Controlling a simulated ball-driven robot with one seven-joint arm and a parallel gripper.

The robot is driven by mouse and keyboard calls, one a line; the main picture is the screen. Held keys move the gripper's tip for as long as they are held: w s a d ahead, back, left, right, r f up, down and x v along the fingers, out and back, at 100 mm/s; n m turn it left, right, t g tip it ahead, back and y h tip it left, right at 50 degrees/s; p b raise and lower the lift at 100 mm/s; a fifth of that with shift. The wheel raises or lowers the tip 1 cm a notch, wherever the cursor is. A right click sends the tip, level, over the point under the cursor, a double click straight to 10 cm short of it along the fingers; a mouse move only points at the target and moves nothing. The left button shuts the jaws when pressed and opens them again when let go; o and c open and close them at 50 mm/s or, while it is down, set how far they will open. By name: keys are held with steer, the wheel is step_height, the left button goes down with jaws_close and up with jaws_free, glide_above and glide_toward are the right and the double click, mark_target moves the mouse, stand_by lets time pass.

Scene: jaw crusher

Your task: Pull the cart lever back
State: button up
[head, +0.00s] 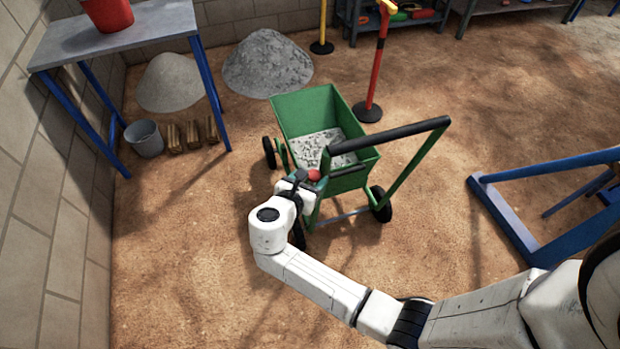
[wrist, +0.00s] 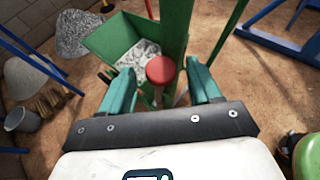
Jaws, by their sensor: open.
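The green cart (head: 300,108) stands on the dirt floor with grey crushed stone in its tub. Its handle with a black grip (head: 390,135) rises at the near side. The red knob of the cart lever (head: 314,175) shows beside the tub, right at my gripper (head: 308,180). In the wrist view the red knob (wrist: 161,70) lies between the two green fingers of my gripper (wrist: 163,88), with gaps on both sides. The gripper is open. The lever's shaft below the knob is mostly hidden.
A workbench with a red bucket (head: 107,14) stands at the left, with a grey bucket (head: 144,137) below it. Gravel piles (head: 267,66) lie behind the cart. A red and yellow post (head: 378,70) stands behind it. A blue frame (head: 515,215) is at the right. The floor between is clear.

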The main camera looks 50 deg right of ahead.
steer(key=shift+c, duration=0.3)
jaws_close()
stand_by(0.3)
